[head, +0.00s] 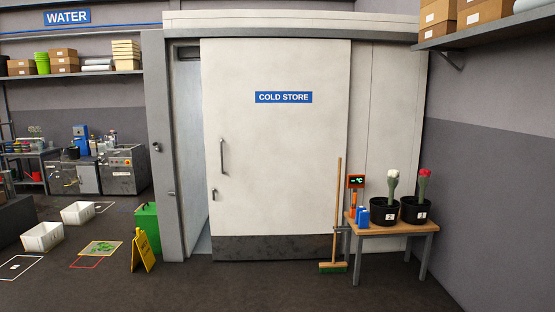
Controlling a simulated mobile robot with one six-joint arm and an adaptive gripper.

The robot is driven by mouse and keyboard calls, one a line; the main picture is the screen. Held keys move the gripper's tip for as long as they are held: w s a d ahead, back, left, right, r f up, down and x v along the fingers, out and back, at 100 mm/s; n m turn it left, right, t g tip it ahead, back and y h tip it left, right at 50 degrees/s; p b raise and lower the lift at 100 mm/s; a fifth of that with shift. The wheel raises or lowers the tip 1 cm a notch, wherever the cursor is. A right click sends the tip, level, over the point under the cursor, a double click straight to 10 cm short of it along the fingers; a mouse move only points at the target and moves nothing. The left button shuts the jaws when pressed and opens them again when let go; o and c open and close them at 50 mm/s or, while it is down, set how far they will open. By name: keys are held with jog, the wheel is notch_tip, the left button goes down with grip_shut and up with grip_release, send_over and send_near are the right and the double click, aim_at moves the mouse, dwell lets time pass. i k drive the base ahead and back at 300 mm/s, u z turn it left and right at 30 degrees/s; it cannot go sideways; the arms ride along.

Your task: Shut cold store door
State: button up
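The cold store door (282,185) is a large white sliding panel with a blue COLD STORE sign (284,97) and a dark kick plate along its bottom. A vertical metal handle (222,157) is on its left part. The door stands partly open: a narrow gap (190,150) shows between its left edge and the grey door frame (161,150). A rail (290,32) runs above the door. My gripper is not in view.
A broom (337,210) leans at the door's right, beside a small table (390,228) with two black pots. A yellow floor sign (143,251) and green bin (147,225) stand left of the frame. White crates (42,237) lie farther left. Floor before the door is clear.

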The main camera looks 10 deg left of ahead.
aim_at(275, 110)
jog(key=z, duration=0.15)
jog(key=i, duration=4.4)
jog(key=u, duration=0.15)
jog(key=i, duration=1.55)
jog(key=u, duration=0.1)
